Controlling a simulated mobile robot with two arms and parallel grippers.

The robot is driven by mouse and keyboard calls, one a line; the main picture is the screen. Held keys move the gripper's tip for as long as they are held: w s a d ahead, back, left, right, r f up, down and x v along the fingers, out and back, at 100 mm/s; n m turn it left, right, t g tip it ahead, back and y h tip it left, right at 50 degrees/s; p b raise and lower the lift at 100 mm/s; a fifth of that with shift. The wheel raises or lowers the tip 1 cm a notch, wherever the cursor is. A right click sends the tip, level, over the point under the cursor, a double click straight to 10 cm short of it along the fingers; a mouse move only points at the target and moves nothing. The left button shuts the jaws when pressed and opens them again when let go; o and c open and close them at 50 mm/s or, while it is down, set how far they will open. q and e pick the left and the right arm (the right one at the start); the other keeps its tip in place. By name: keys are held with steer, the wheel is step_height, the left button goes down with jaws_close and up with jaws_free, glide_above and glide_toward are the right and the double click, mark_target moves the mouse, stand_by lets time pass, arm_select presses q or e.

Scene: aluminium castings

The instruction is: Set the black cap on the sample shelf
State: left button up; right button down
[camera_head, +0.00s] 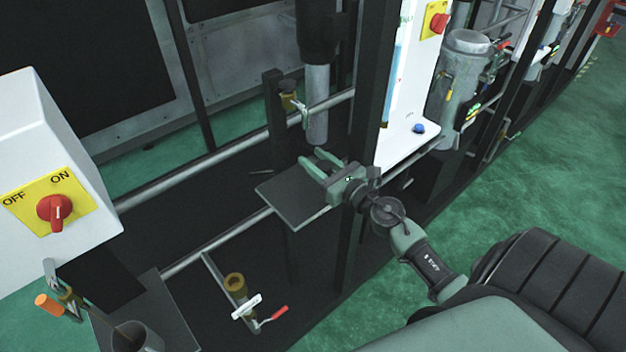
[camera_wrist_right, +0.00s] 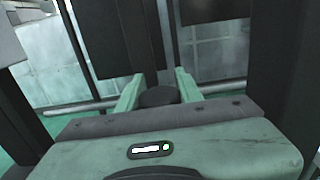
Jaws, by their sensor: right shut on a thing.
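My right gripper (camera_head: 318,164) reaches in from the right, over a flat dark grey plate (camera_head: 283,204) that looks like the sample shelf. In the right wrist view, a dark round piece, which looks like the black cap (camera_wrist_right: 159,96), sits between the two green fingers of the right gripper (camera_wrist_right: 158,90). The fingers are shut on it. In the head view I cannot make the cap out against the dark background. I cannot tell whether the cap touches the plate. My left gripper is not in view.
A dark upright post (camera_head: 369,130) stands close to the right gripper. A grey vertical cylinder (camera_head: 317,105) hangs behind it. A white box with a red ON/OFF switch (camera_head: 54,213) is at the left. A red-handled valve (camera_head: 262,318) is low in front.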

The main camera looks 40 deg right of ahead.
steer(key=shift+w+f+b, duration=0.15)
steer(key=shift+f+b, duration=0.8)
steer(key=shift+f, duration=1)
steer(key=shift+f, duration=0.2)
steer(key=c, duration=1.4)
jaws_free()
steer(key=o, duration=0.5)
steer(key=shift+c, duration=0.2)
steer(key=shift+r, duration=0.1)
